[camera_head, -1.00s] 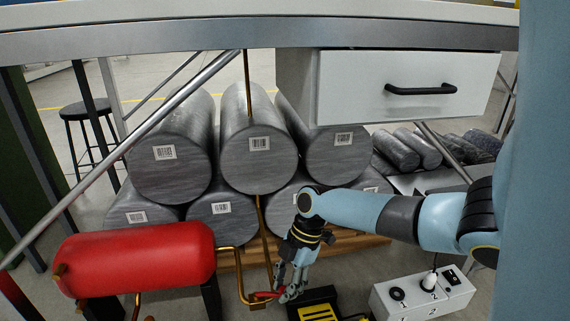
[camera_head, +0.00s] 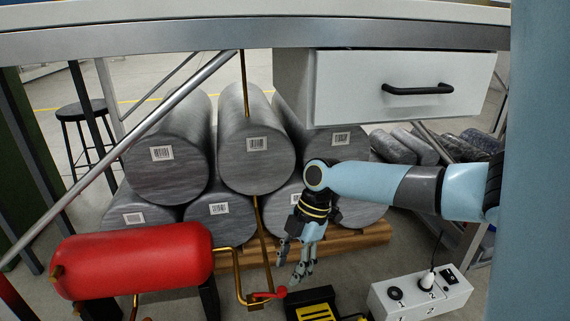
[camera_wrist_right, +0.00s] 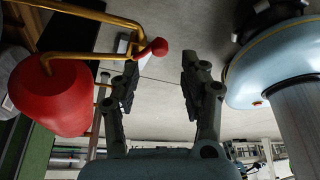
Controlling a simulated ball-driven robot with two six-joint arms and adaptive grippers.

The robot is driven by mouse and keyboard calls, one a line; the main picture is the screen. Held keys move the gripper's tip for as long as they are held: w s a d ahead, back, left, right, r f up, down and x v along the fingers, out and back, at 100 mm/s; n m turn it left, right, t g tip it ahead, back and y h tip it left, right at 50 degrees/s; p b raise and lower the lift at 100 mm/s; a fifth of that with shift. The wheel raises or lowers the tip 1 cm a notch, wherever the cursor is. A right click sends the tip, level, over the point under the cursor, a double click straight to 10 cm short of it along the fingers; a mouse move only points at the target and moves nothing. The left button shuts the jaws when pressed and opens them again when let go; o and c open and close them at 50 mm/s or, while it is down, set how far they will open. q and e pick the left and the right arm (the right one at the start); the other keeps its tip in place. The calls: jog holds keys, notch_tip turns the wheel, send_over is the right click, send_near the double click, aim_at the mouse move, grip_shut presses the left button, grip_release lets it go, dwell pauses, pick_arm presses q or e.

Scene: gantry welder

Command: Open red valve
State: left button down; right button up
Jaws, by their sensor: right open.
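The red valve (camera_head: 270,294) is a small red lever on the brass pipe, low in the head view, to the right of the red tank. In the right wrist view the valve lever (camera_wrist_right: 153,48) shows beside one finger. My right gripper (camera_head: 295,264) is open and empty. It hangs above and slightly right of the valve, apart from it in the head view. In the wrist view its two fingers (camera_wrist_right: 160,75) are spread, with nothing between them. My left gripper is not in view.
The red tank (camera_head: 135,260) lies at the lower left. A yellow-black device (camera_head: 316,309) stands on the floor right of the valve, near a white socket box (camera_head: 420,293). Grey cylinders (camera_head: 257,152) are stacked behind. A drawer (camera_head: 395,85) hangs above my right arm.

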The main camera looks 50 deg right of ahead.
jog(key=v, duration=0.6)
dwell(0.4)
